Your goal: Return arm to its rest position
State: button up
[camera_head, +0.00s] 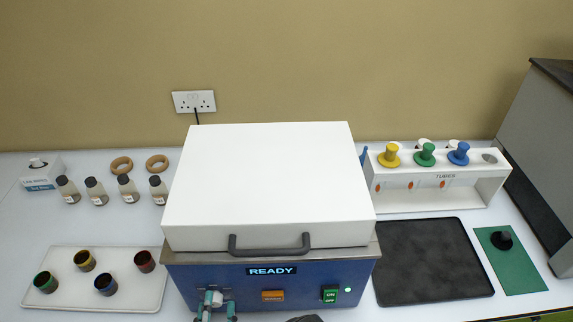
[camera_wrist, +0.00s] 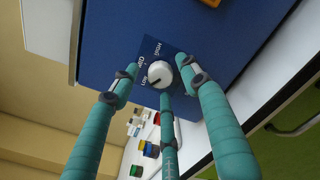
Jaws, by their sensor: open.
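My gripper (camera_head: 214,300) is low at the front left of the blue machine (camera_head: 210,282), partly cut off by the bottom edge. In the wrist view my gripper (camera_wrist: 158,68) has its teal fingers spread and empty around a white round knob (camera_wrist: 160,74) on the machine's front. The dial plate around the knob reads LOW, MED and HIGH, and the knob's dark mark points toward LOW. I cannot tell whether the fingers touch the knob. In the head view my fingers hide the knob. The rest of my arm is mostly out of view.
The machine's white lid (camera_head: 270,185) is shut and its display (camera_head: 271,271) reads READY. A tray (camera_head: 135,300) with several coloured cups is at left, near several bottles. A tube rack (camera_head: 440,186), black mat (camera_head: 430,260) and green mat (camera_head: 515,270) are at right.

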jog(key=m, duration=0.4)
jog(key=shift+w, duration=0.15)
jog(key=m, duration=0.2)
jog(key=shift+m, duration=0.3)
jog(key=s+b, duration=0.3)
jog(key=s, duration=0.7)
jog(key=shift+s+d+m, duration=0.2)
jog(key=shift+m, duration=0.2)
